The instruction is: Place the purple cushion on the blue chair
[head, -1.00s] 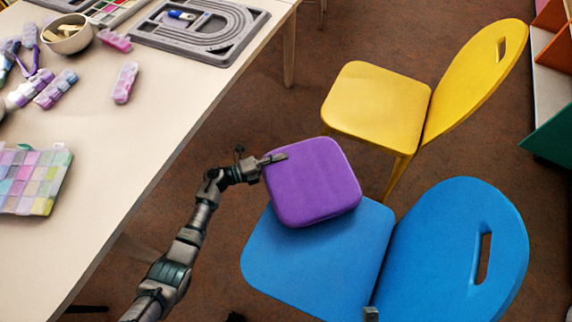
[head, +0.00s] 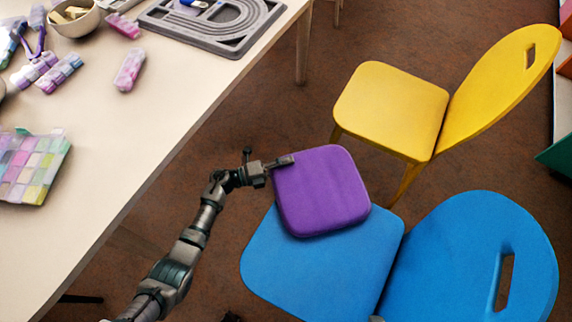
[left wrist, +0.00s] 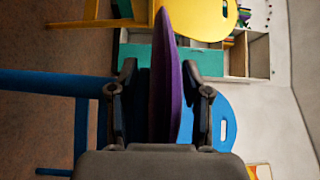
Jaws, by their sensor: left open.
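The purple cushion (head: 325,195) lies flat over the far left corner of the blue chair's seat (head: 335,262) and overhangs its edge in the head view. I cannot tell whether it rests on the seat or hangs just above it. My left gripper (head: 284,161) is at the cushion's far left edge. In the left wrist view, the cushion (left wrist: 167,80) shows edge-on between the spread fingers of my left gripper (left wrist: 162,85). The blue chair's backrest (left wrist: 217,122) shows behind.
A yellow chair (head: 392,105) stands behind the blue one. The white table (head: 120,150) on the left holds a grey track board (head: 240,45), a bowl (head: 75,22) and a bead box (head: 30,170). Shelves (left wrist: 215,62) stand beyond the chairs.

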